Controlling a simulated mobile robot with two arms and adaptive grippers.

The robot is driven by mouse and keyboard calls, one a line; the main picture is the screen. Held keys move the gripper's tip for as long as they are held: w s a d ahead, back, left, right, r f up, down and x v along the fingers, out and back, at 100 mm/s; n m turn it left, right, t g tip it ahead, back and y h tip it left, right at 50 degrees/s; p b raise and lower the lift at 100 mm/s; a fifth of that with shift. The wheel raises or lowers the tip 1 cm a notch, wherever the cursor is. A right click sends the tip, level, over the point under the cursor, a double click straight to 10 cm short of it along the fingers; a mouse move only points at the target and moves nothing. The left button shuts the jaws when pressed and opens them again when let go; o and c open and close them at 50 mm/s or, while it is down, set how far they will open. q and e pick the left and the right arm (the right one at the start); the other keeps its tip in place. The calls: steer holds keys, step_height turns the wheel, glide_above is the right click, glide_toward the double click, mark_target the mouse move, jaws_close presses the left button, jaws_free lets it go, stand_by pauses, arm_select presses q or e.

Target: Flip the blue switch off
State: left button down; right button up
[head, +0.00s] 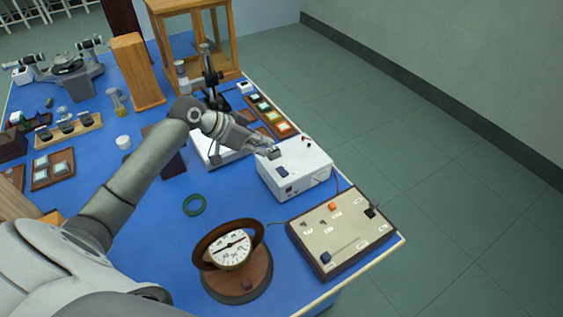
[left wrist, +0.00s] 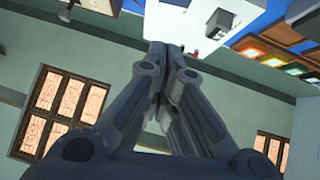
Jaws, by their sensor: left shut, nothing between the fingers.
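A white box-shaped instrument (head: 300,180) stands near the right edge of the blue bench. My left gripper (head: 273,152) is shut and empty at the instrument's far left top, close behind the first blue piece; contact is unclear. In the left wrist view its fingers (left wrist: 171,50) are together, with the white instrument (left wrist: 190,22) beyond.
A round dial meter on a wooden base (head: 237,288) stands left of the panel. A green ring (head: 194,205) lies on clear blue bench top. A wooden-framed case (head: 193,35) stands behind. A row of coloured slides (head: 270,115) lies beyond the instrument.

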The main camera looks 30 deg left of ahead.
arm_select(q)
steer(key=p, duration=0.2)
glide_above(282, 172)
steer(key=f, duration=0.4)
steer(key=shift+s+a+f, duration=0.1)
steer(key=shift+a+f, duration=0.15)
steer(key=shift+a, duration=0.05)
steer(key=f, duration=0.2)
steer(key=f+p, duration=0.1)
steer(key=shift+d+f, duration=0.25)
steer(key=shift+f, duration=0.65)
